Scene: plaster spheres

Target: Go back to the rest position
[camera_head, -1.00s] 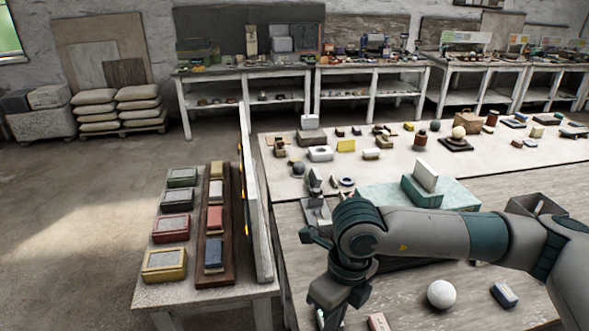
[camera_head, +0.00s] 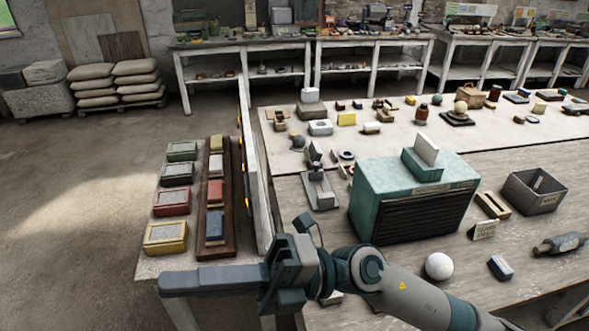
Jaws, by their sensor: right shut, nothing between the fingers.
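My right arm comes in from the lower right, and my right gripper (camera_head: 180,282) points left in front of the near end of the low side table (camera_head: 148,262). Its fingers are shut and nothing shows between them. A white plaster sphere (camera_head: 439,266) sits on the workbench (camera_head: 400,292), to the right of the gripper and just beyond my forearm. My left gripper is not in view.
A teal box with dark slats (camera_head: 375,180) stands on the workbench. A grey open bin (camera_head: 520,192), a small blue-and-white block (camera_head: 501,268) and a roller-like tool (camera_head: 560,244) lie to its right. A white upright divider (camera_head: 256,190) separates the side table from the bench.

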